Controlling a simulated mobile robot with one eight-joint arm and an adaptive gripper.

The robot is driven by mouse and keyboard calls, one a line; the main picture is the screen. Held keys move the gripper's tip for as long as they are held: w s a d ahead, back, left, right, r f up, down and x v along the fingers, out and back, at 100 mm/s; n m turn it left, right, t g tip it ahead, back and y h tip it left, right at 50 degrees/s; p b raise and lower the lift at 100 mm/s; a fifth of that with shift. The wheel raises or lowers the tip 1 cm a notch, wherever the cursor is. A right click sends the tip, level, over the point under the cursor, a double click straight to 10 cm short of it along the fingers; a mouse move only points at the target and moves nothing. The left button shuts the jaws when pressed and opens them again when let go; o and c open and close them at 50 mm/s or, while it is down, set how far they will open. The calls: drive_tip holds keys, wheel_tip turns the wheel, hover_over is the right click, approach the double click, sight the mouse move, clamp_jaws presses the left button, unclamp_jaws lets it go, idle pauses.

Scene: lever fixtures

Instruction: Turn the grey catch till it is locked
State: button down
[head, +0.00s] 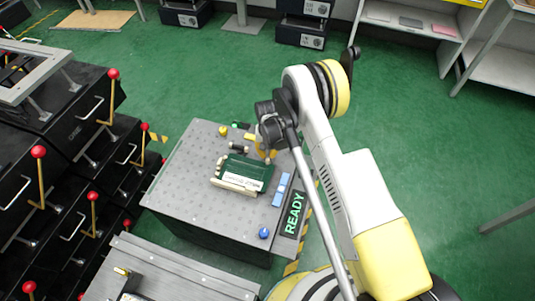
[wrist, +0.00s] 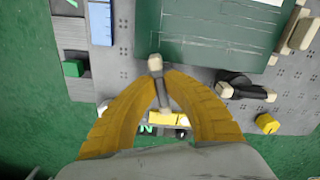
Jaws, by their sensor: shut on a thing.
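The grey catch (wrist: 163,98) is a short dark grey lever with a pale tip, beside the edge of a green panelled box (wrist: 205,35). The box also shows in the head view (head: 243,172), on a grey perforated bench top. My gripper (wrist: 161,76) has its yellow fingers closed around the catch, with the pale tip sticking out past them. In the head view my gripper (head: 265,150) is at the far right corner of the box. My wrist hides the catch there.
A black handle with pale ends (wrist: 245,88) and a yellow knob (wrist: 267,123) stand to the right in the wrist view. Blue blocks (head: 281,190), a blue knob (head: 264,233) and a READY sign (head: 293,213) line the bench's right side. Red-knobbed levers (head: 39,152) stand left.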

sight(268, 153)
drive_tip(key=shift+m, duration=1.7)
drive_tip(key=c, duration=1.5)
unclamp_jaws()
drive_tip(key=shift+o, duration=0.2)
wheel_tip(268, 153, up, 12)
